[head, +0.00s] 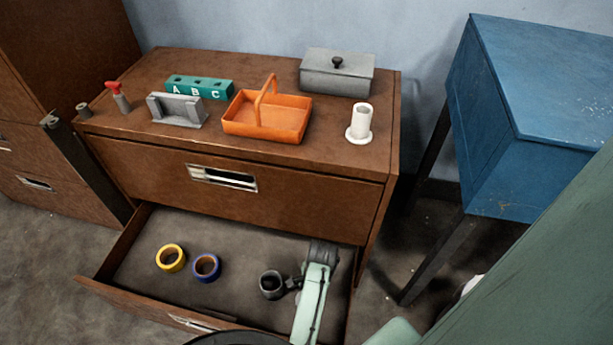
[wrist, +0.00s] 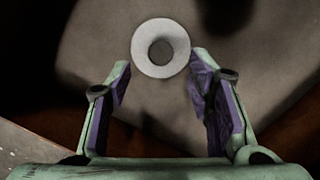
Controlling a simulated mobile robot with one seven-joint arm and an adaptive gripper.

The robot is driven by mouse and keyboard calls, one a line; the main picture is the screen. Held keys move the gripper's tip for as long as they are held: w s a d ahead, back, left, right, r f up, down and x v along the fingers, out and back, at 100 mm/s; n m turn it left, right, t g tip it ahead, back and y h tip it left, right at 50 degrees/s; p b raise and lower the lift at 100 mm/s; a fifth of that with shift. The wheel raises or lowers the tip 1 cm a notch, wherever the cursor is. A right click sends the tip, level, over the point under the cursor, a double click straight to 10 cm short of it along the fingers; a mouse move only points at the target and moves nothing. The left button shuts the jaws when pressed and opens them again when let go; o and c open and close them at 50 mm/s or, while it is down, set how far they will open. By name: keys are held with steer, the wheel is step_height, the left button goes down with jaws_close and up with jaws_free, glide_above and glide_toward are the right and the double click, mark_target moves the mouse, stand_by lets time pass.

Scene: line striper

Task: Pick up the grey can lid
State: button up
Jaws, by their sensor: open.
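The grey can lid (head: 270,286) lies in the open lower drawer, in its right half, and looks like a small dark grey round cup from the head view. In the wrist view the lid (wrist: 142,49) is a pale grey ring with a darker round middle, upper centre. My gripper (wrist: 161,62) is open, its purple-padded fingers spread left and right. The lid sits at the fingertips, roughly centred between them, with no clear contact. In the head view my green arm reaches into the drawer just right of the lid; the fingers are hard to make out there.
A yellow ring (head: 161,263) and a blue ring (head: 197,274) lie left of the lid in the drawer (head: 130,299). The closed upper drawer (head: 300,190) is above and behind. An orange basket (head: 245,125) and other items stand on the cabinet top.

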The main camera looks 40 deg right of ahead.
steer(key=f, duration=0.2)
steer(key=a+f, duration=0.1)
steer(key=f, duration=0.1)
steer(key=shift+w+f, duration=0.1)
steer(key=shift+w, duration=0.05)
jaws_close()
stand_by(0.5)
